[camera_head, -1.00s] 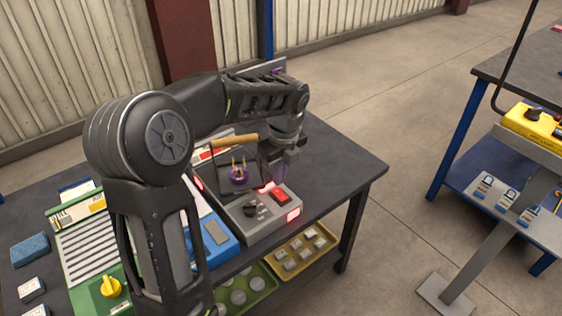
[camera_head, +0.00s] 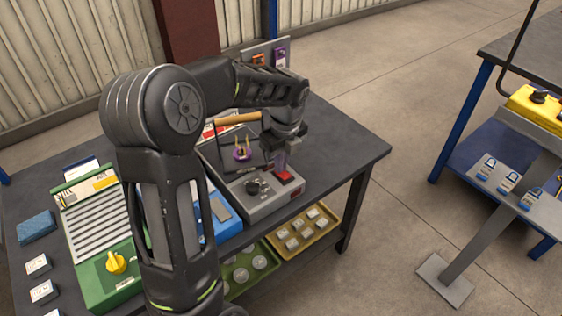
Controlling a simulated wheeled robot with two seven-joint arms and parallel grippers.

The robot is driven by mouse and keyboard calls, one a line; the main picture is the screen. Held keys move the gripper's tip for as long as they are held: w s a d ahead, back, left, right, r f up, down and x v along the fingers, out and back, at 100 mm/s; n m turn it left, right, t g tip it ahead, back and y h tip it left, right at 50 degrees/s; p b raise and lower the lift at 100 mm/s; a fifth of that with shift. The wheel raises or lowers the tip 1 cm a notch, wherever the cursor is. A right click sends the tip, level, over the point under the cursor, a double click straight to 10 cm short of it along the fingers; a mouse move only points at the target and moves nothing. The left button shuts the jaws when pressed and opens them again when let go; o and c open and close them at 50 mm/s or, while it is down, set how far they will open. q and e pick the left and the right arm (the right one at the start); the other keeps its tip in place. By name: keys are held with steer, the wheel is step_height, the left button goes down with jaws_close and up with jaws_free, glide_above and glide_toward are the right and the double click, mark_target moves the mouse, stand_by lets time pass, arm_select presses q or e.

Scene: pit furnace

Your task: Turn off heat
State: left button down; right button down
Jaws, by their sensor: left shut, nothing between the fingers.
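The grey pit furnace unit (camera_head: 262,207) stands on the dark table. Its top carries a red switch (camera_head: 287,177) near the right corner and a black knob (camera_head: 252,187). A small dark red lamp panel (camera_head: 297,192) on its front corner shows no glow. My right gripper is out of view.
A wooden-handled tool (camera_head: 238,118) lies across the unit's back. A green device with a yellow knob (camera_head: 116,262) and a blue device (camera_head: 222,222) stand to the left. A yellow tray (camera_head: 318,236) is on the shelf below. The table's right end (camera_head: 350,150) is clear.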

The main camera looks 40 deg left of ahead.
arm_select(q)
steer(key=shift+s+d+f, duration=0.2)
steer(key=shift+f, duration=0.1)
steer(key=shift+s+d, duration=0.15)
steer(key=shift+d, duration=0.5)
steer(key=shift+r, duration=0.1)
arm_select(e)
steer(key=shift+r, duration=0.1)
